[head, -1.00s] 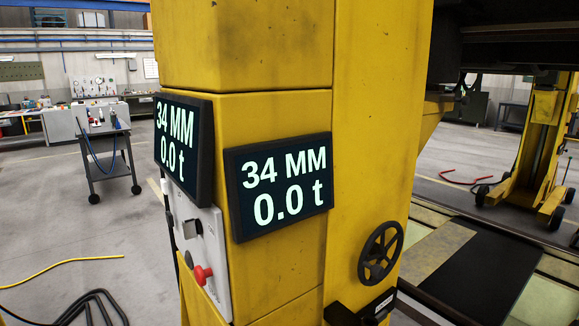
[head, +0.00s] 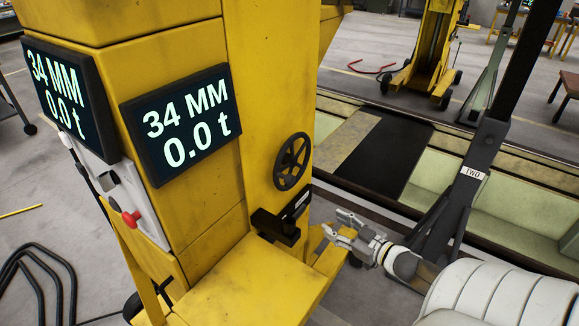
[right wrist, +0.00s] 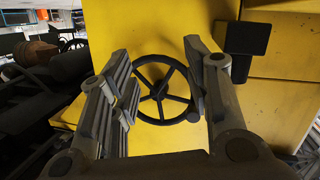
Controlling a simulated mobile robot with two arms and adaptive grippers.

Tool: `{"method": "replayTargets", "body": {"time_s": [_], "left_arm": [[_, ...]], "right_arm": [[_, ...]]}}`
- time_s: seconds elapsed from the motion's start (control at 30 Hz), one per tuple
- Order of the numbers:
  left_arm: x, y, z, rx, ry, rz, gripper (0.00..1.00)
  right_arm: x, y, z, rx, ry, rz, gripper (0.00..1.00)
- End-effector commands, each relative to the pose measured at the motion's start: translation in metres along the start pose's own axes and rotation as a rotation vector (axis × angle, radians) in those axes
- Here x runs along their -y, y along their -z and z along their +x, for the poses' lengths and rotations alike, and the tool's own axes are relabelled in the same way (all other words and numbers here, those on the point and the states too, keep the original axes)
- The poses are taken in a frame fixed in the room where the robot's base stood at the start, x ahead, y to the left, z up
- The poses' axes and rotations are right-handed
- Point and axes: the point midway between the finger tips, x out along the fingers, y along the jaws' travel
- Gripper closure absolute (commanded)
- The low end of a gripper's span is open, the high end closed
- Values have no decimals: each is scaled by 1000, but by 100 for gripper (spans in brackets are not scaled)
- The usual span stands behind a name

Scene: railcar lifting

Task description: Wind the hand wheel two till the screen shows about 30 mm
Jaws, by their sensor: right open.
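The black spoked hand wheel (head: 292,162) is on the side of the yellow column (head: 235,60). The screen (head: 180,122) on the column reads 34 MM and 0.0 t. My right gripper (head: 337,226) is open and empty, to the right of and below the wheel in the head view. In the right wrist view the wheel (right wrist: 158,91) shows between the open fingers (right wrist: 160,75), beyond them; I see no clear contact. A label below the wheel is too small to read. My left gripper is not in view.
A second screen (head: 68,100) on the left face shows the same reading. Below it is a control panel with a red button (head: 130,217). A black bracket (head: 277,222) juts out under the wheel. A dark post (head: 480,150) labelled TWO stands at the right.

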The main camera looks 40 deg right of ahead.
Motion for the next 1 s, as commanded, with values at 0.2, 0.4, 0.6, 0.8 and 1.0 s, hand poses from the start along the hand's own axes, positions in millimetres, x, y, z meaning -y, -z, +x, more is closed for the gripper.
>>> {"method": "replayTargets", "body": {"time_s": [0.2, 0.4, 0.6, 0.8, 1.0], "left_arm": [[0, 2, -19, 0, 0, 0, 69], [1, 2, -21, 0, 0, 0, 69], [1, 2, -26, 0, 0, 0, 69], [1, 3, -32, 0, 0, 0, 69], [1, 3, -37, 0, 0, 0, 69]], "right_arm": [[11, 125, 1, -193, 150, -42, 55], [16, 144, 7, -223, 177, -45, 55], [20, 150, 31, -224, 174, -46, 55], [25, 156, 60, -223, 172, -45, 55], [30, 161, 86, -222, 173, -45, 55]]}}
